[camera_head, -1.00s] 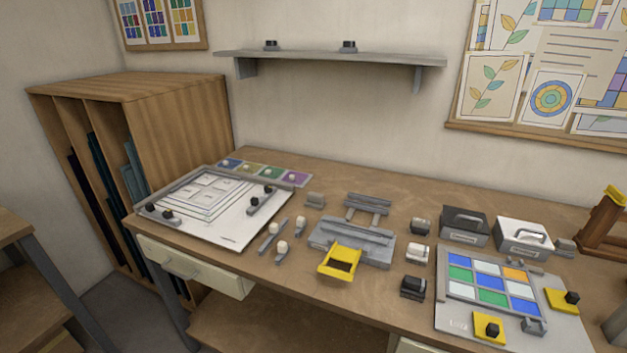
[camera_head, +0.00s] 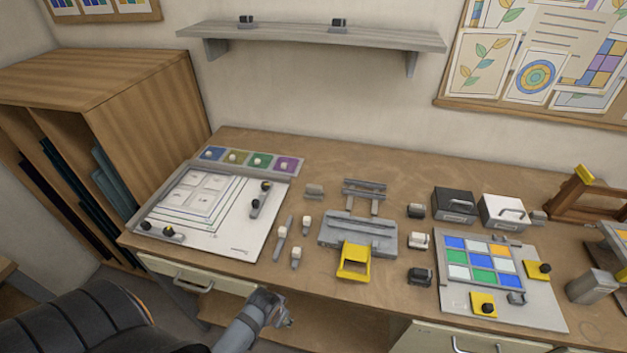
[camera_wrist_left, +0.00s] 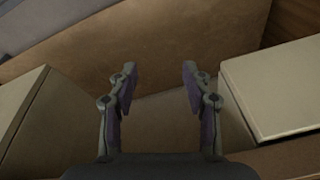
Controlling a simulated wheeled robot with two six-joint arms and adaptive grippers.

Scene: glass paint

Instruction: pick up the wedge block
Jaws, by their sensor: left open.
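I cannot tell for certain which piece is the wedge block. My left gripper (camera_head: 283,312) is at the bench's front edge, low and apart from both blocks. In the left wrist view its two fingers (camera_wrist_left: 158,82) are spread with nothing between them, and no block shows there. My right gripper is not in view.
The drawing board (camera_head: 187,249), a grey fixture with a yellow part (camera_head: 354,262) and a coloured glass panel (camera_head: 541,309) occupy the bench (camera_head: 350,310). Several small knobbed pieces stand between them. Bare wood lies along the front middle.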

